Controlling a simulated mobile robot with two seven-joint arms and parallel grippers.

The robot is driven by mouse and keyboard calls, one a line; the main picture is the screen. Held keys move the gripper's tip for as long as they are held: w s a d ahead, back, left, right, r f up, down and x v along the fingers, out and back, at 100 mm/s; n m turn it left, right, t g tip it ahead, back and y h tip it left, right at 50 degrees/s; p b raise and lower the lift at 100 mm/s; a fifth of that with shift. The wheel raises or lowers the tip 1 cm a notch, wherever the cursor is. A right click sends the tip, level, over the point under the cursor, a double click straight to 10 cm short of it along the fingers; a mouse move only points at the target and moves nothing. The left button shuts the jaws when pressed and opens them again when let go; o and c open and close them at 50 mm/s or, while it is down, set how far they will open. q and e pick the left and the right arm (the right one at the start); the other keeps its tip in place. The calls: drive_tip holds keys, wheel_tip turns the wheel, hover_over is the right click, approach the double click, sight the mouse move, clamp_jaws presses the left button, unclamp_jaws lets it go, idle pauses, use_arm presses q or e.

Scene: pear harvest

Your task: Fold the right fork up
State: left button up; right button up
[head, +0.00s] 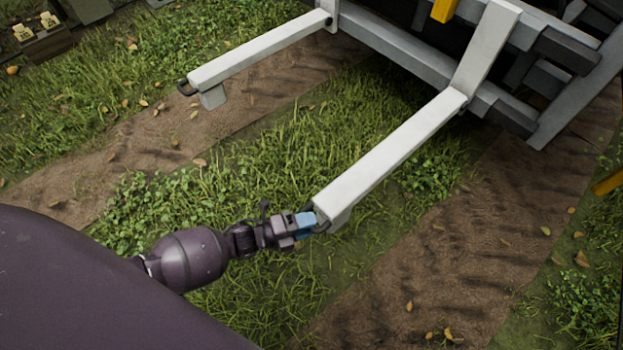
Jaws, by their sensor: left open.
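The right fork (392,155) is a long white beam, folded down and reaching out from the grey frame (395,58) low over the grass. A small dark loop (322,227) sits at its near tip. My left gripper (309,223) is open, with its blue-tipped end right at this loop. I cannot tell whether the fingers are around the loop or only beside it. The left fork (258,52) is also white and down, with a dark loop (183,87) at its tip. My right gripper is out of view.
Grass (290,150) lies between two bare dirt tracks, one on the left (130,150) and one on the right (440,240). Fallen leaves are scattered about. A dark box (40,38) stands at the top left. A yellow part (444,9) is on the frame at the top.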

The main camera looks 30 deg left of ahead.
use_arm(q)
drive_tip(key=shift+w+d, duration=0.4)
drive_tip(key=shift+w, duration=0.05)
drive_tip(key=shift+f, duration=0.1)
clamp_jaws()
